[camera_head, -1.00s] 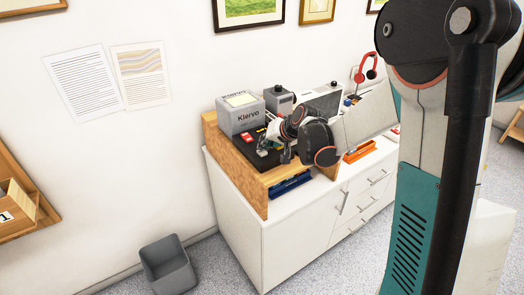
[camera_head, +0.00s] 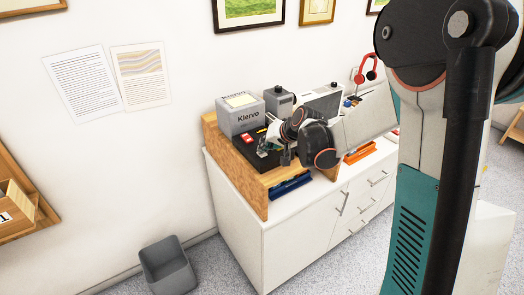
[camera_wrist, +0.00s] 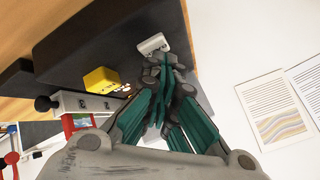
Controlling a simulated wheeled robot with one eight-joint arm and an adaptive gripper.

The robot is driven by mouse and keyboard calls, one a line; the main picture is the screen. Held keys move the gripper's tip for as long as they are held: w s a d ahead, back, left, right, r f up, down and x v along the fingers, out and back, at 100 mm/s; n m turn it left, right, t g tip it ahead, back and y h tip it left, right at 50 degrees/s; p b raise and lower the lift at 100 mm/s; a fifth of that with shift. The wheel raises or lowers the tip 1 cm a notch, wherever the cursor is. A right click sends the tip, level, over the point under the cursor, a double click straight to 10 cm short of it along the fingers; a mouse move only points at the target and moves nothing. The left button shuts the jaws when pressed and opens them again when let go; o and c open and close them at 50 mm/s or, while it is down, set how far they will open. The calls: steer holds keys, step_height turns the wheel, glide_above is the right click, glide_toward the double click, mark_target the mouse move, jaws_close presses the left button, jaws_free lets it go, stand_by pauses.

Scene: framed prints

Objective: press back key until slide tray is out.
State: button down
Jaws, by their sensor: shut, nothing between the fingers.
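A black device (camera_head: 262,160) lies on the wooden riser in front of the grey Klervo box, with small red and yellow parts on top. In the wrist view its dark body (camera_wrist: 95,40) carries a pale grey key-like piece (camera_wrist: 152,44) near its edge and a yellow block (camera_wrist: 101,80). My gripper (camera_head: 286,157) is over the right part of this device. In the wrist view my gripper (camera_wrist: 168,68) is shut and empty, its tips close to the pale piece; I cannot tell whether they touch. I cannot make out a back key by label, nor a slide tray.
The grey Klervo box (camera_head: 240,116) stands behind the device. The wooden riser (camera_head: 238,172) sits on a white cabinet (camera_head: 295,235). A blue item (camera_head: 290,186) and an orange item (camera_head: 359,152) lie near its front. Red headphones (camera_head: 366,70) hang at the back. A grey bin (camera_head: 168,265) is on the floor.

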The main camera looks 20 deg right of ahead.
steer(key=shift+r+p, duration=0.75)
steer(key=shift+r, duration=0.5)
steer(key=shift+r+p, duration=1.65)
steer(key=shift+r, duration=0.8)
steer(key=s+a+r+n+h+b, duration=0.1)
steer(key=s+r, duration=0.2)
steer(key=s, duration=0.5)
steer(key=s+a+r+n+h+b, duration=0.1)
steer(key=s+r, duration=0.2)
steer(key=s, duration=0.5)
steer(key=s+d+f+n+g+h+b, duration=0.1)
steer(key=s+f+n+b, duration=0.1)
steer(key=s, duration=1.6)
steer(key=shift+f+h+b, duration=0.35)
steer(key=shift+f+h, duration=0.05)
steer(key=shift+f, duration=0.45)
